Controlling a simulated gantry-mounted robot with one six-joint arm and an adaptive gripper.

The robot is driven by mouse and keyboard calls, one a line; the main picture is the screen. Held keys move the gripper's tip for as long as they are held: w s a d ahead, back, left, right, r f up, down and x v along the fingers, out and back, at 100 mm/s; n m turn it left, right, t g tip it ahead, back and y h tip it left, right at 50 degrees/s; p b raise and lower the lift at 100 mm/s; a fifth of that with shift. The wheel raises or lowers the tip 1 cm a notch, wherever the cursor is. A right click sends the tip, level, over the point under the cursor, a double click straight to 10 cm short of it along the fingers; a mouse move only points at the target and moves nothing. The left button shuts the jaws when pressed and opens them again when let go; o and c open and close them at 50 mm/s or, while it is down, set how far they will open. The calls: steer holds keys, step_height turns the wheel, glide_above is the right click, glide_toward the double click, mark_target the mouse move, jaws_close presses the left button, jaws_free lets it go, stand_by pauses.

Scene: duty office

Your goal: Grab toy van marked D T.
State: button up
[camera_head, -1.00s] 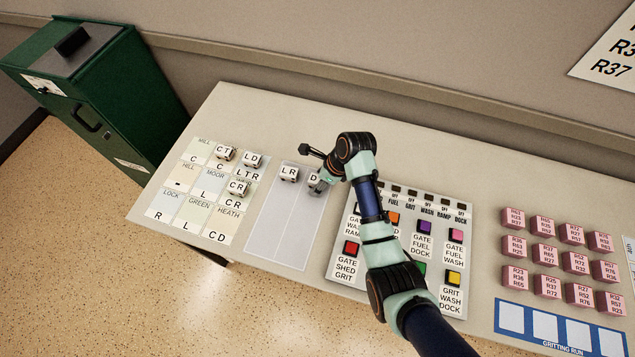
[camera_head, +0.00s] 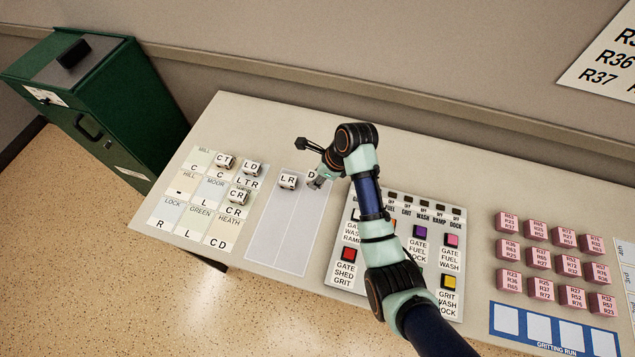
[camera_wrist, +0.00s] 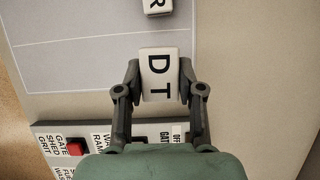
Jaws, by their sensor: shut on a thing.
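The toy van marked D T (camera_wrist: 159,73) is a small white block with black letters in the wrist view. My gripper (camera_wrist: 158,85) has one finger on each side of it and is shut on it. In the head view the van (camera_head: 312,175) is mostly hidden by my gripper (camera_head: 318,182), with only the D showing. It is at the top right of the pale grey panel (camera_head: 285,235). I cannot tell whether it touches the table or is slightly raised.
The van marked LR (camera_head: 287,181) stands just left of my gripper. Vans CT (camera_head: 225,161), LD (camera_head: 251,167) and CR (camera_head: 238,196) stand on the lettered grid (camera_head: 190,218). A button panel (camera_head: 350,278) lies under my arm. Several pink blocks (camera_head: 537,258) stand at right.

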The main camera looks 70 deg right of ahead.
step_height(320, 180, up, 14)
steer(key=p, duration=0.3)
